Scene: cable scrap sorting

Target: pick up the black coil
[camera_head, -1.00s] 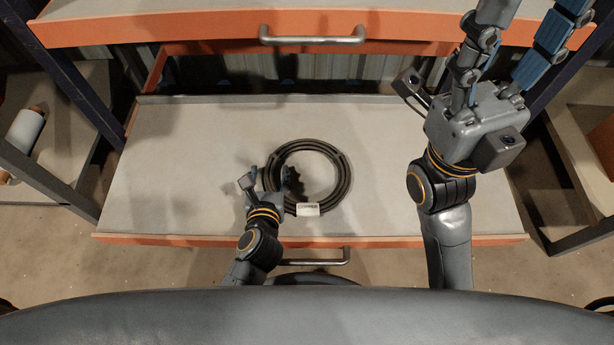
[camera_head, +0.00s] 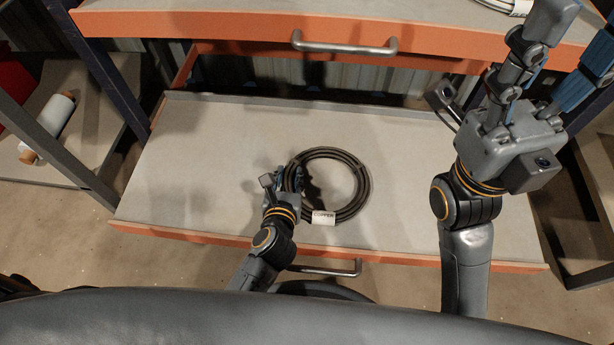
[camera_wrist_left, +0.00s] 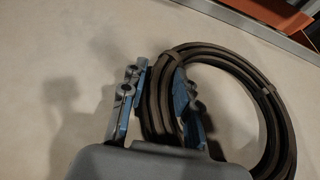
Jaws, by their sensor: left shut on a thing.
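The black coil (camera_head: 362,184) is a ring of dark cable with a white label (camera_head: 323,217) reading "COPPER". It is at the pulled-out lower drawer's grey surface, near the middle. My left gripper (camera_head: 290,180) is at the coil's left side, shut on its bundled strands. In the left wrist view the coil (camera_wrist_left: 270,100) passes between the two blue-padded fingers of the left gripper (camera_wrist_left: 160,105). I cannot tell whether the coil is clear of the surface. My right gripper (camera_head: 530,75) is raised at the upper right, away from the coil, its fingers spread apart.
The lower drawer (camera_head: 200,150) has clear room left and right of the coil. An orange-fronted upper drawer (camera_head: 200,27) with a metal handle (camera_head: 345,45) overhangs the back. A shelf post stands on each side. A white roll (camera_head: 55,115) lies on the left shelf.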

